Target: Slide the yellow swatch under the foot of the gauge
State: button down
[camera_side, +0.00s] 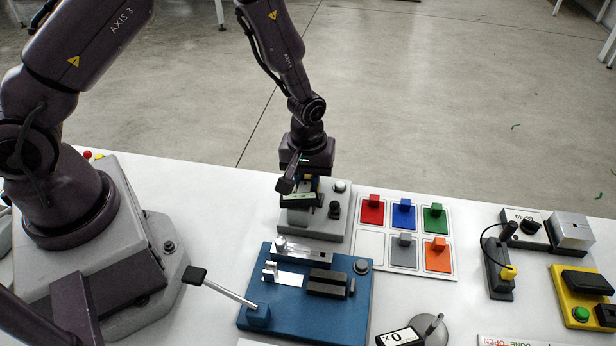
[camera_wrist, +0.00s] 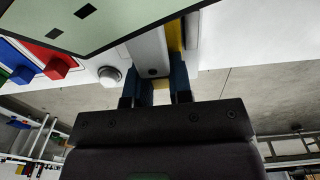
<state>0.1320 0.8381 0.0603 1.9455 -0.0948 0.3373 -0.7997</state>
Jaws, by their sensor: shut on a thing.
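The gauge (camera_side: 326,229) is a grey block with knobs and a greenish display, standing behind the blue fixture. Its large display (camera_wrist: 55,22) fills the upper left of the wrist view. My gripper (camera_side: 309,183) is right at the gauge, pointing down, and covers part of it. In the wrist view the blue fingers of my gripper (camera_wrist: 161,88) are shut on the small yellow tab of the yellow swatch (camera_wrist: 175,36). The swatch shows as a yellow strip beside a pale grey part of the gauge. The gauge's foot is hidden, so I cannot tell whether the swatch lies under it.
A white swatch card (camera_side: 370,246) right of the gauge holds red, blue, green, grey and orange swatches; its lower-left place is empty. A blue fixture (camera_side: 291,313) with a lever stands in front. A grey device and a yellow button box (camera_side: 563,290) stand further right.

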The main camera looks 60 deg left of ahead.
jog(key=shift+s+d+g, duration=0.3)
jog(key=shift+s+d, duration=0.5)
jog(key=shift+d, duration=0.05)
jog(key=c, duration=0.9)
grip_release()
jog(key=shift+c, duration=0.2)
notch_tip(320, 180, up, 13)
jog(key=w+a, duration=0.1)
jog(key=shift+a+t, duration=0.15)
jog(key=shift+t, duration=0.25)
jog(key=shift+w, duration=0.1)
